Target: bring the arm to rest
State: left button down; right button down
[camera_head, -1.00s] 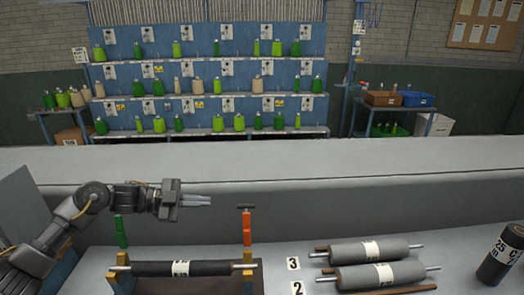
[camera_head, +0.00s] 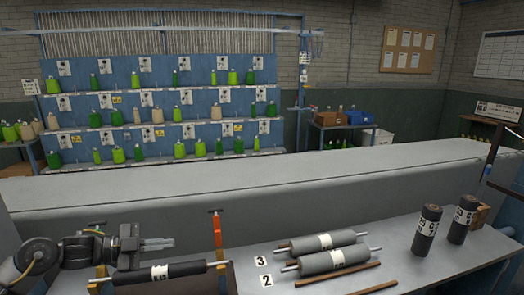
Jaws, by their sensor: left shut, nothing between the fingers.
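My left arm comes in from the left, and its gripper (camera_head: 158,244) is shut and empty. It hangs above the black roller with a white label (camera_head: 160,271), apart from it, and points right. The roller lies in a stand at the front left, whose orange upright (camera_head: 217,232) stands just right of the gripper. My right gripper is not in view.
Two grey rollers (camera_head: 322,243) lie beside number cards 3 (camera_head: 261,261) and 2 (camera_head: 266,281). Two dark rollers (camera_head: 426,232) stand upright at the right. A long grey ledge (camera_head: 270,185) runs behind the bench.

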pick_arm(q)
jog(key=s+d+f+n+t+y, duration=0.2)
jog(key=d+f+n+t+y, duration=0.15)
jog(key=f, duration=0.45)
jog(key=s+d+f+n+t+y, duration=0.2)
jog(key=d+f+n+y, duration=0.15)
jog(key=f, duration=0.35)
jog(key=s+a+f+n+g+y, duration=0.2)
jog(key=s+f+n+g, duration=0.15)
jog(key=s, duration=0.65)
jog(key=s+a+f+n+g+y, duration=0.25)
jog(key=s+f+n, duration=0.25)
jog(key=s, duration=0.6)
jog(key=s+a+f+n+g+y, duration=0.1)
jog(key=s+f+n+g+y, duration=0.3)
jog(key=s, duration=0.6)
notch_tip(320, 180, down, 26)
jog(key=r+h+b, duration=0.1)
jog(key=s+a+f+b, duration=0.1)
jog(key=s+a+f, duration=0.2)
jog(key=s+f, duration=1.4)
jog(key=shift+s+f+m+g, duration=0.2)
jog(key=shift+f+m+g, duration=0.2)
jog(key=shift+f, duration=0.3)
